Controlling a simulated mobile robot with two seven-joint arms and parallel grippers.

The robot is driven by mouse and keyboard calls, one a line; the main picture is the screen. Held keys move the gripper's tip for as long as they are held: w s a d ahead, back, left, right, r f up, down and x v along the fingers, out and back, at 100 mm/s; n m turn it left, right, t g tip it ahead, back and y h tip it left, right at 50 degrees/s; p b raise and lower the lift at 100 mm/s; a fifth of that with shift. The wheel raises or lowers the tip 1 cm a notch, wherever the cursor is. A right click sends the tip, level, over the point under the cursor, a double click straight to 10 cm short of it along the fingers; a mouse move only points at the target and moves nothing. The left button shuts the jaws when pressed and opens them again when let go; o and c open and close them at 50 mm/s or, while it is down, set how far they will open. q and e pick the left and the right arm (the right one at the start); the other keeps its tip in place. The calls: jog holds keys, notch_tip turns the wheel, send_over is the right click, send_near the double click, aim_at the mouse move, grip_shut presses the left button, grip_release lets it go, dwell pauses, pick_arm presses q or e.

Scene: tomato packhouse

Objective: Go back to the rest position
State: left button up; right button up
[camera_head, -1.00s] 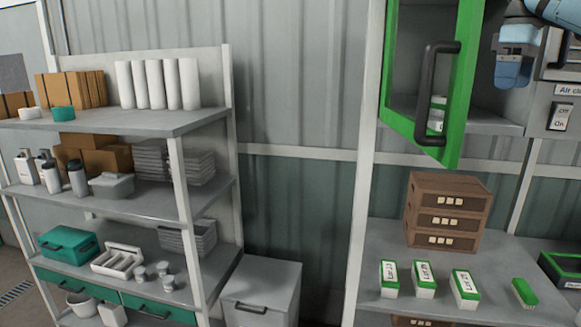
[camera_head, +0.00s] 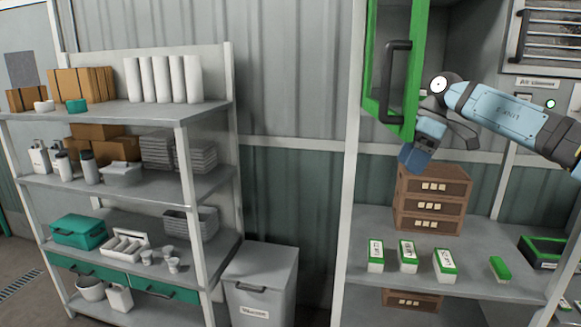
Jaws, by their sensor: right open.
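My right gripper (camera_head: 413,157) is in the right part of the head view, its arm coming in from the right edge. It points down, in front of the lower edge of the open green-framed cabinet door (camera_head: 411,75) and just above the stack of brown drawer boxes (camera_head: 432,197). Its jaws are open and I see nothing held in them. Whether it touches the boxes I cannot tell. My left gripper does not show.
Several green-and-white lot boxes (camera_head: 408,256) stand on the grey bench (camera_head: 385,290) below. A green crate (camera_head: 545,252) is at the right. A grey bin (camera_head: 260,285) stands between the bench and the shelving rack (camera_head: 205,235) on the left.

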jog(key=s+a+f+n+t+y, duration=0.1)
jog(key=s+a+f+y, duration=0.4)
jog(key=a+f, duration=0.35)
jog(key=s+a+f+n+y, duration=0.2)
jog(key=s+a+f+y, duration=0.35)
jog(key=a+f, duration=0.3)
jog(key=s+a+f+n+t+y, duration=0.1)
jog(key=s+a+f+y, duration=0.3)
jog(key=a+f+y, duration=0.45)
jog(key=s+d+f+m+t+h, duration=0.5)
jog(key=s+f+m+t+h, duration=0.1)
jog(key=f+m+t+h, duration=0.15)
jog(key=s+d+f+m+t+h, duration=0.4)
jog(key=s+f+m+t+h, duration=0.1)
jog(key=f+m+t+h, duration=0.3)
jog(key=s+d+f+g+h, duration=0.2)
jog(key=s+d+f, duration=0.3)
jog(key=s, duration=0.3)
jog(key=s+d+f+m+g+h, duration=0.1)
jog(key=s+d+f+g+h, duration=0.2)
jog(key=s+d+f, duration=0.2)
jog(key=s+f, duration=0.3)
jog(key=s, duration=0.1)
jog(key=shift+s+d+g, duration=0.2)
jog(key=shift+g, duration=0.15)
